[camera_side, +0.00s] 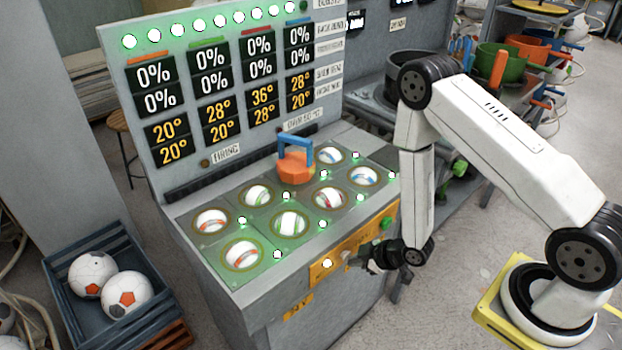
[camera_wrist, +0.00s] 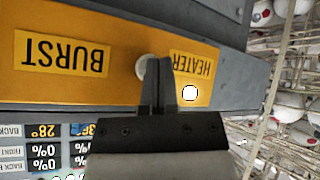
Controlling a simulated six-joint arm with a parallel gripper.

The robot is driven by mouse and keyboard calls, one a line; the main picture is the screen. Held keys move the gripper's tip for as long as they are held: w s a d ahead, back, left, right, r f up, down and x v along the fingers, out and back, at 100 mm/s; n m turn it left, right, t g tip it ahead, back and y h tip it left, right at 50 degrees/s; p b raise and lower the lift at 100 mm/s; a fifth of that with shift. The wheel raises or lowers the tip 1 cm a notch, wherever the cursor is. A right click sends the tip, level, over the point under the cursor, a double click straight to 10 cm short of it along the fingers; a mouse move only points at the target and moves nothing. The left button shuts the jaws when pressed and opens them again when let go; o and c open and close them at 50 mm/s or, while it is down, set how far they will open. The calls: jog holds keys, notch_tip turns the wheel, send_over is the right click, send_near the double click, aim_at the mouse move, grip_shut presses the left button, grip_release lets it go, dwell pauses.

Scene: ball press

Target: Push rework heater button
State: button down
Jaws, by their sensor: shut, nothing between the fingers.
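The orange control panel (camera_side: 338,259) is on the front edge of the press, below the balls. In the wrist view the panel (camera_wrist: 120,88) appears upside down, with a HEATER label (camera_wrist: 194,62) and a BURST label (camera_wrist: 62,54). A pale round button (camera_wrist: 143,68) sits between the labels, partly hidden by my fingers. My gripper (camera_wrist: 159,63) is shut and empty, its fingertips over or just in front of the button's edge. In the side view my gripper (camera_side: 368,262) is at the panel's front. I cannot tell whether it touches the button.
A white lit lamp (camera_wrist: 190,93) sits beside the HEATER label. A green button (camera_side: 386,223) is at the panel's right end. Several balls sit in round seats on the press top, with an orange block with a blue handle (camera_side: 295,167) behind. A ball crate (camera_side: 75,330) stands at left.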

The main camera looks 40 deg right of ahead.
jog(key=shift+w, duration=0.55)
dwell(0.4)
jog(key=shift+s, duration=0.45)
jog(key=s, duration=0.6)
dwell(0.7)
